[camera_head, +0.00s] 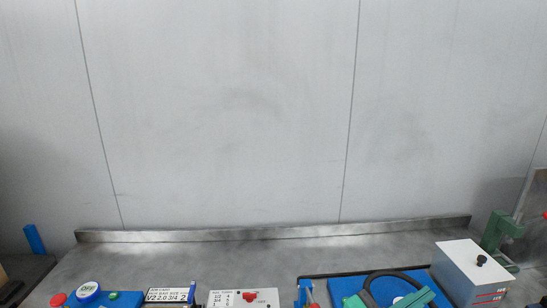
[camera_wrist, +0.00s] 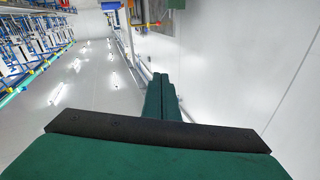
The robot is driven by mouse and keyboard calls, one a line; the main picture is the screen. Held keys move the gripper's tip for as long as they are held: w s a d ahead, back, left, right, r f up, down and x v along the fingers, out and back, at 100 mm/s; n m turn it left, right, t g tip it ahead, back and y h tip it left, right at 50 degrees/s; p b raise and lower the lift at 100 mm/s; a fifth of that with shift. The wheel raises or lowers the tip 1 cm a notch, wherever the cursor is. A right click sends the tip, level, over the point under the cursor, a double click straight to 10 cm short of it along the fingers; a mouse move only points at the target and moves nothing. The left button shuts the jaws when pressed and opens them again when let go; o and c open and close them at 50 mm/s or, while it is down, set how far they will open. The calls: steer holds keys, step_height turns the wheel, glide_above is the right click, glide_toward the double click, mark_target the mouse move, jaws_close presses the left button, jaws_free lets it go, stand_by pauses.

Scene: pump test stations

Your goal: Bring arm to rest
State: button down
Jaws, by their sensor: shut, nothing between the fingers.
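My gripper (camera_wrist: 160,78) shows in the wrist view, with its green fingers close together and nothing between them. It points along open space beside a pale wall, clear of any object. In the head view my arm and gripper are not seen.
In the head view a grey metal bench (camera_head: 240,262) with a raised back edge (camera_head: 275,230) stands against a panelled wall. The wrist view shows blue racks (camera_wrist: 30,45) at left.

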steer(key=s+a+f+n+t+y, duration=0.1)
steer(key=a+f+n+t+y, duration=0.2)
steer(key=f, duration=0.4)
steer(key=s+a+f+n+t+y, duration=0.2)
steer(key=a+f+n+y, duration=0.3)
steer(key=a+f+n, duration=0.3)
steer(key=s+a+f+n+t+y, duration=0.1)
steer(key=a+f+n+t+y, duration=0.3)
steer(key=a+f+n, duration=0.1)
steer(key=shift+s+a+f, duration=0.15)
steer(key=shift+a+f, duration=0.1)
steer(key=shift+f, duration=0.35)
steer(key=shift+s+a+f, duration=0.1)
steer(key=shift+a+f, duration=0.1)
steer(key=shift+f, duration=0.35)
steer(key=s+a+f+y, duration=0.1)
steer(key=s+a, duration=0.3)
steer(key=s, duration=0.4)
steer(key=s+a+f+g+y, duration=0.1)
steer(key=s+a+f, duration=0.3)
steer(key=s, duration=0.4)
steer(key=s+a+f+y, duration=0.2)
steer(key=s+a, duration=0.3)
steer(key=s, duration=0.3)
steer(key=shift+s+a+f+m+y, duration=0.25)
steer(key=shift+s+m+y, duration=0.1)
steer(key=shift+y, duration=0.35)
steer(key=shift+w, duration=0.1)
